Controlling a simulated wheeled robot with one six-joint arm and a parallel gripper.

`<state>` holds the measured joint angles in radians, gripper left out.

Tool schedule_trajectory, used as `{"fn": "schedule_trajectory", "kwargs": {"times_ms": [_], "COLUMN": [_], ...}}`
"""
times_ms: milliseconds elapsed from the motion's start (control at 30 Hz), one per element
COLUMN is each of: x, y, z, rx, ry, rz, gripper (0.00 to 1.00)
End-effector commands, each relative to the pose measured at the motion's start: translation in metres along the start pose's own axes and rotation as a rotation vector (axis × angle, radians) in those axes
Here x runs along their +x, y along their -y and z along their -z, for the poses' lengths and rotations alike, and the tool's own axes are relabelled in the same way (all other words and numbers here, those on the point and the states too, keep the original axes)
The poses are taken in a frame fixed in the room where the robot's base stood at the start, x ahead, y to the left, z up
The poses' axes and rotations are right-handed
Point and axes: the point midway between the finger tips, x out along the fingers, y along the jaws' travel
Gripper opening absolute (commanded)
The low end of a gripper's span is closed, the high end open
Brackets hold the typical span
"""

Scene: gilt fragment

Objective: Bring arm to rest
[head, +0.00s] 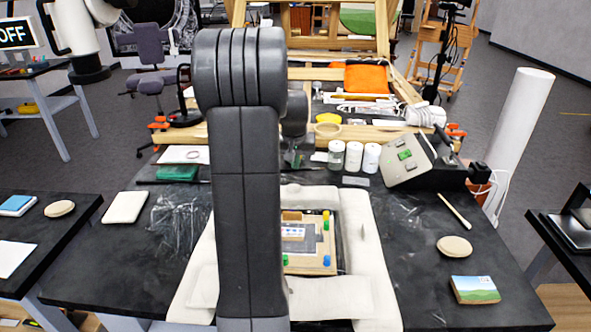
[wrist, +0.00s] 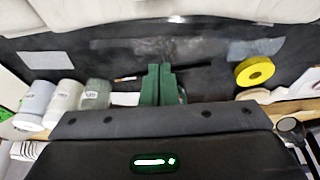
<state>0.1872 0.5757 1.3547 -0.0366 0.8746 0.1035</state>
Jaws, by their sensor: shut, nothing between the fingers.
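My arm rises through the middle of the head view and hides part of the black table (head: 120,265) behind it. My gripper (head: 293,158) shows just right of the arm, above the back part of the table, left of the jars. In the wrist view my gripper (wrist: 158,85) has its two green fingers together, with nothing between them.
Two white jars (head: 354,156) and a clear jar (head: 336,155) stand close to the gripper. A yellow tape roll (wrist: 254,71) lies nearby. A grey control box (head: 408,160) stands right. White padding (head: 365,240) surrounds a wooden board (head: 310,265) in front.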

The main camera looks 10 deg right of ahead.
Motion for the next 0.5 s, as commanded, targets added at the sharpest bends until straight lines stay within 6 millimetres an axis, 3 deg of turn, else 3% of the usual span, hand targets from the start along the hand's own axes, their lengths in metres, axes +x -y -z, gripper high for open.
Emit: {"fn": "schedule_trajectory", "kwargs": {"times_ms": [200, 500], "x": [-0.037, -0.050], "y": [0.000, 0.000], "z": [0.001, 0.000], "rx": [0.000, 0.000], "ry": [-0.002, 0.001], "rz": [0.000, 0.000], "gripper": [0.00, 0.00]}}
